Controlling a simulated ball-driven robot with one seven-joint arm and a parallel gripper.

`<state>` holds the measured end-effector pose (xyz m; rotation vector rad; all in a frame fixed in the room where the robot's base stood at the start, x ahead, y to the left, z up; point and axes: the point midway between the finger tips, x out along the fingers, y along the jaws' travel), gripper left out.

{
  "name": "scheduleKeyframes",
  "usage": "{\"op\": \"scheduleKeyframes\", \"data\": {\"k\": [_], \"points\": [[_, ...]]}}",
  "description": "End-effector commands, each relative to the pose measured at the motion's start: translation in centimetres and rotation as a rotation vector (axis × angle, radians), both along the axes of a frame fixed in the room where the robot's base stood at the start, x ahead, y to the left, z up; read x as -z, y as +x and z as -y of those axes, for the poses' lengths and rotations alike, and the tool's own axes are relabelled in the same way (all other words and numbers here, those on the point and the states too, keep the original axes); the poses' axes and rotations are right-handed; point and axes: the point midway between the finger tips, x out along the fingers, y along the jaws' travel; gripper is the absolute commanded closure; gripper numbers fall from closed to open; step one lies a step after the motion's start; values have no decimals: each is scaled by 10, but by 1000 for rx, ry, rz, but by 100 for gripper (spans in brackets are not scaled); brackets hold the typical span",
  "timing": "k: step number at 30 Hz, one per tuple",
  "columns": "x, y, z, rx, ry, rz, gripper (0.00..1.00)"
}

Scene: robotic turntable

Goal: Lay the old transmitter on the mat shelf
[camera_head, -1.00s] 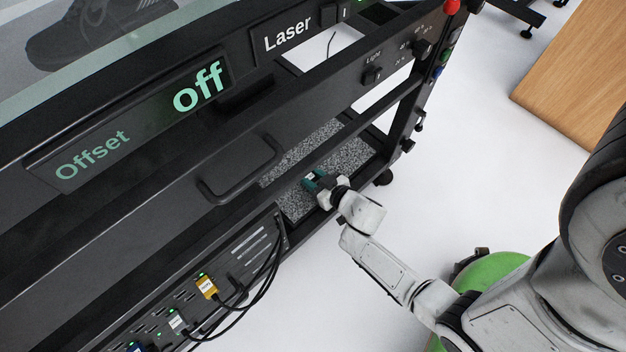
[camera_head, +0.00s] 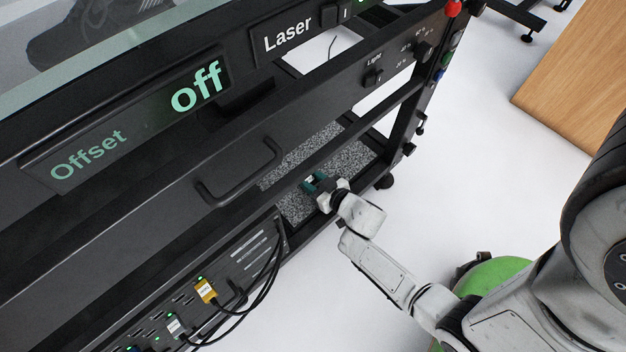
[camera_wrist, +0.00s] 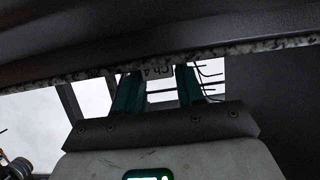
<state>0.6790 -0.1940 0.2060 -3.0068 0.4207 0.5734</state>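The mat shelf is the low shelf of the black frame, covered by a grey speckled mat (camera_head: 345,160). My gripper (camera_head: 312,181) reaches in over the front part of this mat, below a black rail. Its two green fingers also show in the wrist view (camera_wrist: 158,78), set apart with the transmitter (camera_wrist: 157,72) between their tips.
A drawer handle (camera_head: 240,170) and a black rail lie close above and left of my gripper. A panel with a yellow-tagged plug (camera_head: 205,290) and black cables (camera_head: 262,275) is at lower left. A wooden surface (camera_head: 575,75) is at upper right. The white floor between is clear.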

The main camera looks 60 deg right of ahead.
Motion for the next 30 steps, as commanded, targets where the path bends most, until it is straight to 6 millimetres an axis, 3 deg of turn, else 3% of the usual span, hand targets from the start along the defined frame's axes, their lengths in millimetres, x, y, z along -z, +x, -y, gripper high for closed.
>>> {"op": "scheduleKeyframes", "data": {"k": [1, 4, 15, 21, 26, 30], "points": [[9, -7, -3, 3, 9, -29, 39], [-1, -8, -3, 2, 9, -30, 39], [-35, -75, -22, 3, 8, -23, 39], [-46, -100, -29, 3, 7, -19, 39], [-49, -109, -31, 4, 5, -19, 39], [-54, -102, -24, 29, -6, -64, 39]]}}
